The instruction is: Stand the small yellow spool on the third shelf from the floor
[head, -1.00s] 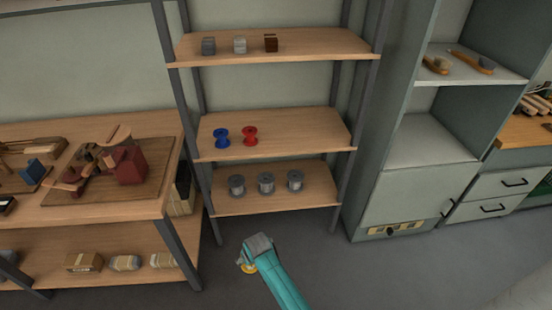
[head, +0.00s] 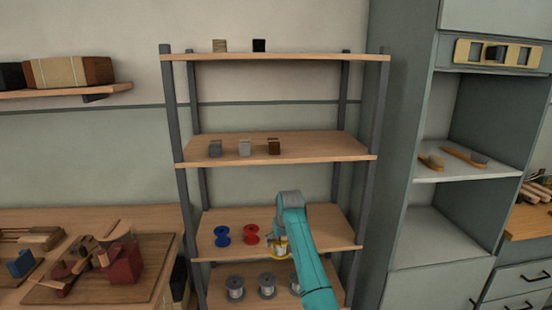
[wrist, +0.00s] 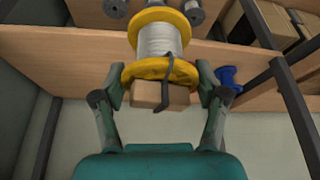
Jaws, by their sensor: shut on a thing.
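The small yellow spool (head: 281,250), wound with pale wire, is in my gripper (head: 284,236). In the wrist view the spool (wrist: 162,70) sits between the fingers (wrist: 162,92), with a tan block-like piece (wrist: 160,96) and a dark strip at its near end. The gripper is shut on it. It is held in front of the second shelf from the floor (head: 325,233), right of a red spool (head: 251,234) and a blue spool (head: 222,235).
The third shelf's right half is clear. Grey posts (head: 181,190) bound the rack. Grey wire spools (head: 267,284) stand on the lowest shelf, partly hidden by my arm. A top shelf (head: 310,57) overhangs. A grey cabinet (head: 405,160) stands right, a workbench (head: 150,225) left.

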